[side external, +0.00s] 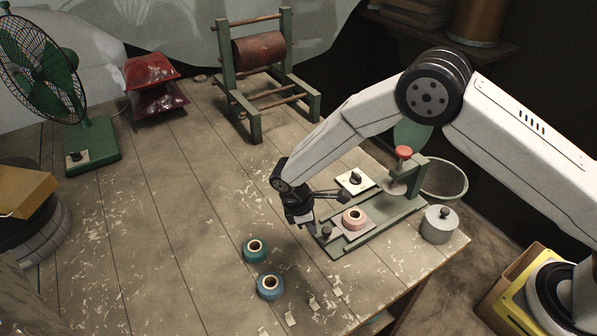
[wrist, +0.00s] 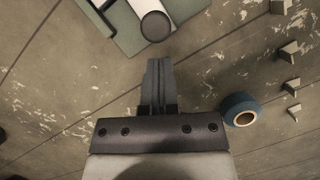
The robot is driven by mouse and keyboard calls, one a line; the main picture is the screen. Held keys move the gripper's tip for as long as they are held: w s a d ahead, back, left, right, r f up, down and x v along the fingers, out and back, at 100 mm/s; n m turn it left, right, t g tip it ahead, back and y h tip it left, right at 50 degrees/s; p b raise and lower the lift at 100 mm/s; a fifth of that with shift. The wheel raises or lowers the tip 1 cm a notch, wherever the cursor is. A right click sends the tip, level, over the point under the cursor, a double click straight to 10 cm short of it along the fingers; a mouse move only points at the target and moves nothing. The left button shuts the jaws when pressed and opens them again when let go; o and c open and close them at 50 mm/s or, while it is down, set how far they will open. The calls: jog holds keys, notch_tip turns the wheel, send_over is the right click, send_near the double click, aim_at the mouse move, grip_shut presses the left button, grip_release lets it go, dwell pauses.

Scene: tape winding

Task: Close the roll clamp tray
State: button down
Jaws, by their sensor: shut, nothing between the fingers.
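The roll clamp (side external: 403,170) has a green base and an upright with a red knob at its back right end. Its pale tray (side external: 367,232) sits near the front left end of the base, away from the upright, and carries a pinkish tape roll (side external: 354,217). A dark tray knob (side external: 326,232) stands at the tray's near end; the knob also shows at the top of the wrist view (wrist: 156,27). My gripper (side external: 311,228) is shut and empty, just left of the tray knob. Its closed fingers (wrist: 158,62) appear just short of the knob; I cannot tell whether they touch.
Two blue tape rolls (side external: 256,249) (side external: 270,286) lie left of the clamp, with small pale pieces (side external: 314,303) nearby. A panel with a black dial (side external: 355,181) lies behind the tray. A grey lidded pot (side external: 439,224) stands right, near the table edge.

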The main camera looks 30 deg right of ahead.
aim_at(355, 209)
jog(key=shift+s+d, duration=0.15)
jog(key=shift+d, duration=0.15)
jog(key=shift+d, duration=0.1)
jog(key=d, duration=1.3)
jog(key=shift+d+f, duration=0.1)
jog(key=shift+d, duration=0.25)
jog(key=shift+w+a, duration=0.2)
jog(key=shift+a, duration=0.2)
jog(key=a, duration=0.1)
jog(key=w+a, duration=0.1)
jog(key=a, duration=0.1)
jog(key=shift+w+r, duration=0.25)
jog(key=shift+r, duration=0.1)
jog(key=v, duration=1)
